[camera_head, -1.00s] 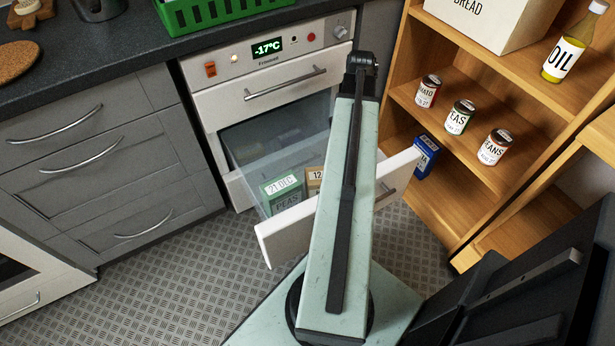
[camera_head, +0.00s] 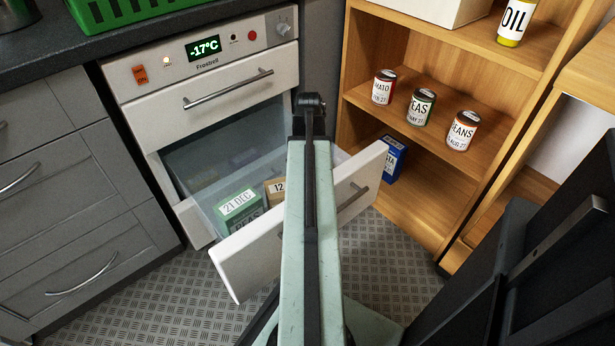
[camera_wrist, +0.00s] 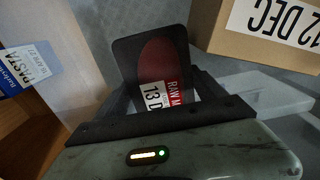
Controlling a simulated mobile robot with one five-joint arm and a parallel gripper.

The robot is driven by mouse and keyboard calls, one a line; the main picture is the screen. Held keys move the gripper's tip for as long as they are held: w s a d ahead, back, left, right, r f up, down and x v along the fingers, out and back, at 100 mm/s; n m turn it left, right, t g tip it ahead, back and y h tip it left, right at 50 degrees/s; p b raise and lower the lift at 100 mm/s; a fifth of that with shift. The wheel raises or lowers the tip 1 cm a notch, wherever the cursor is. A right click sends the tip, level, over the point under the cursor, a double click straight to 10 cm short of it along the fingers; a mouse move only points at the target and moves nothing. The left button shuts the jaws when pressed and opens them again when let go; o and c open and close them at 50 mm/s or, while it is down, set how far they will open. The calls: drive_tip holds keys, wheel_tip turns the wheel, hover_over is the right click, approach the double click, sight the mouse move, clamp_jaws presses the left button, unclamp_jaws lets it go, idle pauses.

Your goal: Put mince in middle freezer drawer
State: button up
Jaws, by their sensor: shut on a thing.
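The mince is a dark tray with red meat (camera_wrist: 163,62) and a white "RAW M…" label, in the wrist view. My gripper (camera_wrist: 168,92) is shut on it; the head view hides both behind my arm. The freezer drawer (camera_head: 240,262) below the closed top drawer is pulled out. It has a white front and clear sides. Inside stand a green peas box (camera_head: 238,205) dated 21 DEC and a brown box (camera_head: 273,190), whose "12 DEC" label shows in the wrist view (camera_wrist: 262,38). The mince appears beside the brown box; its height above the drawer floor is unclear.
The freezer's closed top drawer (camera_head: 205,98) hangs over the open drawer's back. A wooden shelf (camera_head: 425,205) at right holds several cans and a blue pasta box (camera_head: 393,160), close to the drawer's right end. Grey cabinets (camera_head: 75,190) stand at left.

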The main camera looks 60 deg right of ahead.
drive_tip(key=shift+f+b, duration=0.85)
drive_tip(key=shift+f, duration=0.65)
drive_tip(key=o, duration=1.8)
drive_tip(key=shift+r, duration=0.1)
wheel_tip(320, 180, up, 13)
drive_tip(key=p, duration=1.2)
drive_tip(key=shift+f+p, duration=0.2)
drive_tip(key=shift+p, duration=0.2)
drive_tip(key=shift+f, duration=0.15)
